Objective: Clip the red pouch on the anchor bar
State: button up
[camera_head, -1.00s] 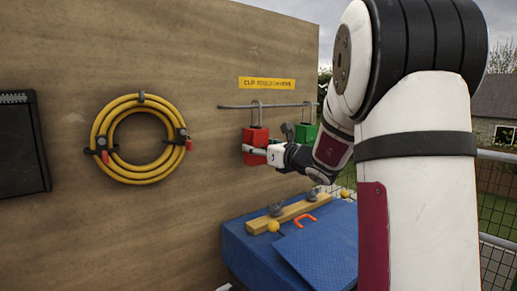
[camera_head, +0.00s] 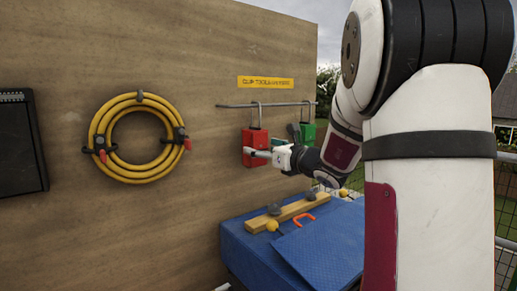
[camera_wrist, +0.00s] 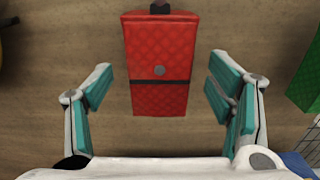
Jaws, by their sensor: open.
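The red pouch (camera_head: 255,146) hangs by a grey hook from the anchor bar (camera_head: 266,105) on the wooden wall. In the wrist view the red pouch (camera_wrist: 160,65) hangs upright, with a dark band and a round stud on its front. My gripper (camera_head: 262,153) is at the pouch's lower right in the head view. In the wrist view my gripper (camera_wrist: 160,88) is open, its teal-padded fingers on either side of the pouch with clear gaps. Neither finger touches it there. The bar is out of the wrist view.
A green pouch (camera_head: 308,134) hangs to the right on the same bar, partly behind my arm. A yellow label (camera_head: 265,82) is above. A yellow hose coil (camera_head: 137,137) hangs left.

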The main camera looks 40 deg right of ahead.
jog(key=s, duration=0.9)
jog(key=shift+s+d, duration=0.15)
jog(key=shift+s, duration=0.1)
